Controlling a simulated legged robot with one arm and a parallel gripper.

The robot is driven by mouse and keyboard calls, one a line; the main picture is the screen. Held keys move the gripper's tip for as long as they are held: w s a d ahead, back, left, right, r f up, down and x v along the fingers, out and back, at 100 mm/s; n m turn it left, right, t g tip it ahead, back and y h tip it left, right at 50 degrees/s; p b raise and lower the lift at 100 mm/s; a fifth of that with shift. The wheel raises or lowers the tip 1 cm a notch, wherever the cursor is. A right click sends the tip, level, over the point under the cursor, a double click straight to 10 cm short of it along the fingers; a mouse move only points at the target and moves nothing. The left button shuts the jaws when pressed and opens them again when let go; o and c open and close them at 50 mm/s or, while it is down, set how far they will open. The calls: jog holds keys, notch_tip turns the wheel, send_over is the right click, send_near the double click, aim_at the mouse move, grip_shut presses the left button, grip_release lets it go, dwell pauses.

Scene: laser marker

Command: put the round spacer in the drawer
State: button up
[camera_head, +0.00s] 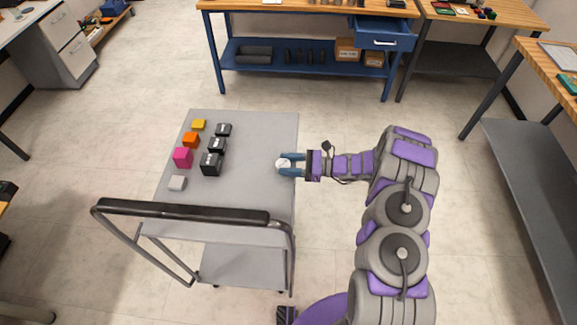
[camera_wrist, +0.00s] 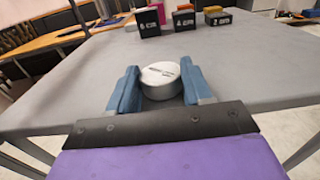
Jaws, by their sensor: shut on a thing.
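In the head view the spacer (camera_head: 283,163) and my gripper (camera_head: 290,165) are at the right side of the grey cart top (camera_head: 255,140). I cannot tell whether the spacer touches the cart top. The blue drawer (camera_head: 383,41) is under the right end of the wooden bench at the back, and it appears pulled out.
The cart's black handle (camera_head: 185,212) is at the front. Open floor (camera_head: 330,115) lies between cart and bench.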

jog(key=shift+d+f, duration=0.1)
jog(key=shift+f, duration=0.1)
jog(key=o, duration=1.1)
